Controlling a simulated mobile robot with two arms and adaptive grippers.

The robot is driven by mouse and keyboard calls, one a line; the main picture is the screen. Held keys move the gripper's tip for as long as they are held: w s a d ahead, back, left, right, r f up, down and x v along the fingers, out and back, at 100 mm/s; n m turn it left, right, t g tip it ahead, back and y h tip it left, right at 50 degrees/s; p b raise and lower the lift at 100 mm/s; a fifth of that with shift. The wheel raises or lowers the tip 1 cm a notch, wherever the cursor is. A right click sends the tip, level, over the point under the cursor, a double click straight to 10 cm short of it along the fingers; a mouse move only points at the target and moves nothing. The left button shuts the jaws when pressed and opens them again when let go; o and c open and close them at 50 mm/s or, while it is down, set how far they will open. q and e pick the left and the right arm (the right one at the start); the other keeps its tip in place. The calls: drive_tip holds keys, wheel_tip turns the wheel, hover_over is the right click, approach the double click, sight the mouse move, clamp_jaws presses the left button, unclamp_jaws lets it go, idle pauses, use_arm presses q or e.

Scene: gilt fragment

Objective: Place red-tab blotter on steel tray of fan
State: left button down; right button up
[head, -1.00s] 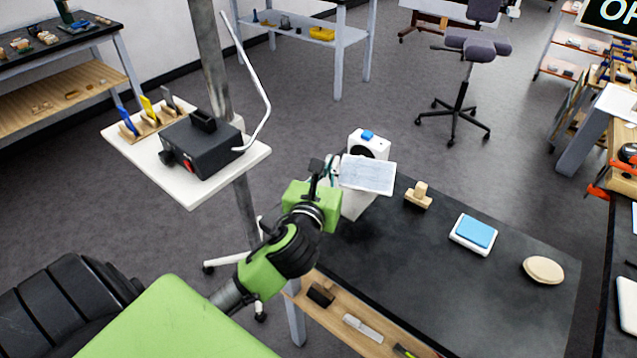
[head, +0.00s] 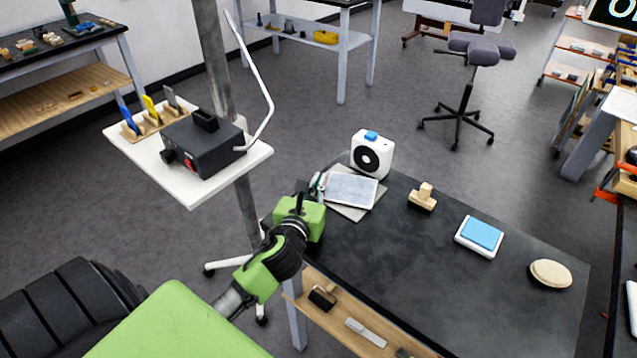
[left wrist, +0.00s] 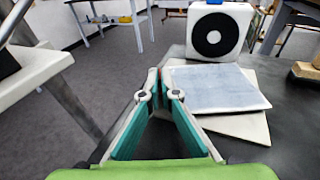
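A pale blue-grey square blotter (head: 351,190) lies flat over a light plate (head: 346,210) in front of the white fan (head: 372,154). The plate seems to be the fan's tray; it sticks out around the blotter at an angle. My left gripper (head: 318,184) is at the blotter's left edge. In the left wrist view its fingertips (left wrist: 160,92) are nearly together at the edge of the blotter (left wrist: 215,89), with a bit of red beside them. I cannot tell whether the blotter touches the plate (left wrist: 240,125). My right gripper is out of view.
On the dark table (head: 440,280) stand a wooden stamp (head: 423,197), a blue pad in a white case (head: 480,235) and a beige oval (head: 551,273). A white stand with a black box (head: 203,146) is at the left. The table's front middle is clear.

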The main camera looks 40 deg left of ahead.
use_arm(q)
drive_tip(key=shift+f, duration=0.1)
drive_tip(key=shift+s+d+f+b, duration=0.1)
drive_tip(key=shift+s+f+b, duration=0.15)
drive_tip(key=shift+f, duration=0.45)
drive_tip(key=c, duration=2.3)
unclamp_jaws()
drive_tip(key=shift+f, duration=0.2)
drive_tip(key=shift+r, duration=0.2)
drive_tip(key=v, duration=0.7)
drive_tip(key=r+v, duration=0.1)
drive_tip(key=v, duration=0.3)
drive_tip(key=shift+r, duration=0.15)
drive_tip(key=shift+s+r, duration=0.2)
drive_tip(key=shift+s, duration=0.1)
